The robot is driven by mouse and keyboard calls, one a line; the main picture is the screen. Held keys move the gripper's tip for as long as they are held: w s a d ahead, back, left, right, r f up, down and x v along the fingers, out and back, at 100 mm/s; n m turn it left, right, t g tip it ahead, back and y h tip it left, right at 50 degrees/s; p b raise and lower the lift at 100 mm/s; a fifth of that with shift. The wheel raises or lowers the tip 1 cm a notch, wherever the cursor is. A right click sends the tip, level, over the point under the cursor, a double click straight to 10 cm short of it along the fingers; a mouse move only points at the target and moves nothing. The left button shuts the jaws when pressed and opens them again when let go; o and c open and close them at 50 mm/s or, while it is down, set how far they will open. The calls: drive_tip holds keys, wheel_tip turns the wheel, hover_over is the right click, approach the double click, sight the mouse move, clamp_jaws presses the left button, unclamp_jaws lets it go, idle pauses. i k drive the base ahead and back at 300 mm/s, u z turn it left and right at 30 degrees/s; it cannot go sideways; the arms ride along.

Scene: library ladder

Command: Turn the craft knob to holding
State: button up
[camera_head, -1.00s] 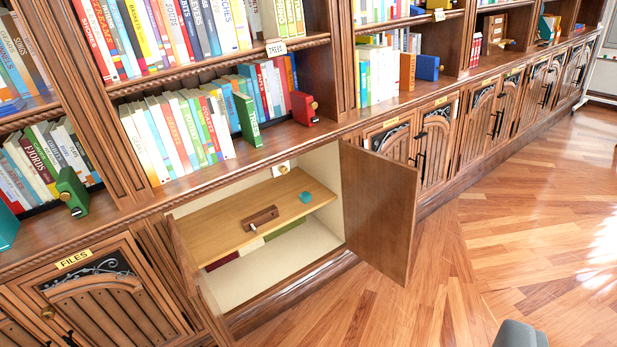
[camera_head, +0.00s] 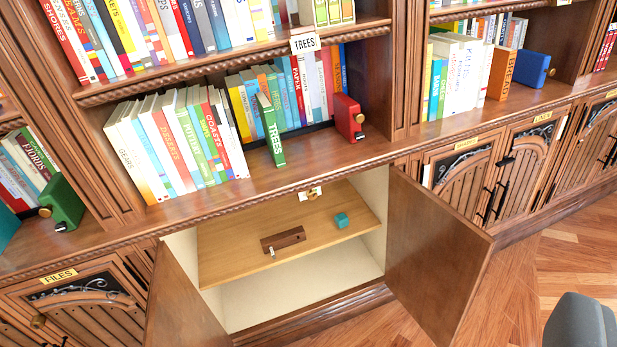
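I see no label reading craft, so I cannot tell which knob is the craft one. A small white plate with a round brass knob (camera_head: 311,193) sits at the back of the open cupboard, just above its wooden shelf (camera_head: 230,237). Brass knobs also show on the red bookend (camera_head: 347,116), the green bookend (camera_head: 64,203) and the blue bookend (camera_head: 532,68). A dark grey rounded part at the lower right edge seems to be one piece of my gripper (camera_head: 580,322). It is over the floor, apart from the cupboard, and its fingers are not clearly shown.
The left door (camera_head: 180,305) and right door (camera_head: 435,255) stand open and project outward. Floor (camera_head: 570,245) is clear to the right.

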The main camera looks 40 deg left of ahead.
sight(311, 194)
drive_tip(key=u, duration=0.1)
drive_tip(key=i, duration=0.9)
drive_tip(key=u, duration=0.1)
